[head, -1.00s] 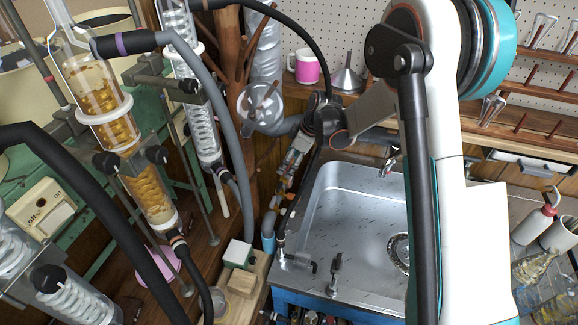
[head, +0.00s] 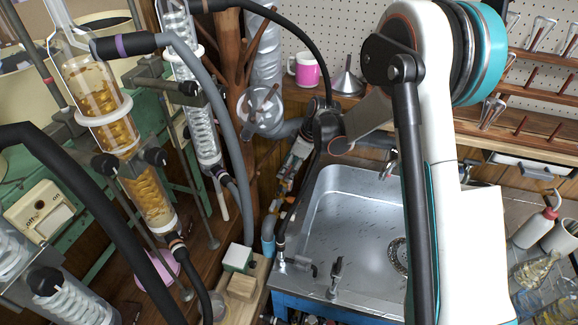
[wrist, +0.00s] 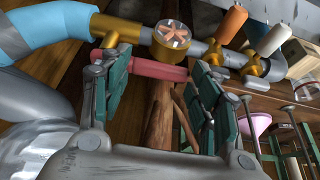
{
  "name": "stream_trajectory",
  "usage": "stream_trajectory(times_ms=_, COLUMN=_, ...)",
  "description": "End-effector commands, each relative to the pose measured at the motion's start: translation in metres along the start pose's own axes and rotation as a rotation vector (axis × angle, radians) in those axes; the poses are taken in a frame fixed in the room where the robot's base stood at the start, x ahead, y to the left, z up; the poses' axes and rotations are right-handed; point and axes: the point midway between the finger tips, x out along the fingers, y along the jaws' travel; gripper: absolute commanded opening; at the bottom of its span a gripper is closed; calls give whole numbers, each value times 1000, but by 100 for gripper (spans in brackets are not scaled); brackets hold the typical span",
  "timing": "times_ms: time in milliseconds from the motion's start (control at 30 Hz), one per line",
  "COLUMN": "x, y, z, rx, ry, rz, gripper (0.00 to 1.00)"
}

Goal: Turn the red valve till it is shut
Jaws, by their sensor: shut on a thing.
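The red valve's handle (wrist: 155,70) is a dull red bar in the wrist view, lying nearly crosswise in front of the brass pipe fittings. My gripper (wrist: 158,80) has its two green-padded fingers on either side of this bar, which spans the gap between them. It is shut on the handle. A brass round fitting (wrist: 172,38) with a spoked face sits just above the bar. In the head view my gripper (head: 297,158) is at the pipes left of the sink, and the red handle is too small and covered to make out clearly.
An orange handle (wrist: 232,22) and a cream handle (wrist: 273,40) stand on the same pipe, close to the right finger. A blue hose (wrist: 45,30) joins at the left. The metal sink (head: 345,225) is right of the pipes; glass condensers (head: 203,125) stand left.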

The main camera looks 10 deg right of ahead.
Motion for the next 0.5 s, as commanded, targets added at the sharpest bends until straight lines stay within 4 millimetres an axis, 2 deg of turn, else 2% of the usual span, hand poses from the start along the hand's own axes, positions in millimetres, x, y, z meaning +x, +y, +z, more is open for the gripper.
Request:
stream_trajectory(times_ms=267, x=-3, y=3, z=9, rx=-132, ry=-1, rz=-56, gripper=13)
stream_trajectory(times_ms=500, x=-8, y=8, z=20, rx=-322, ry=0, rz=-135, gripper=13)
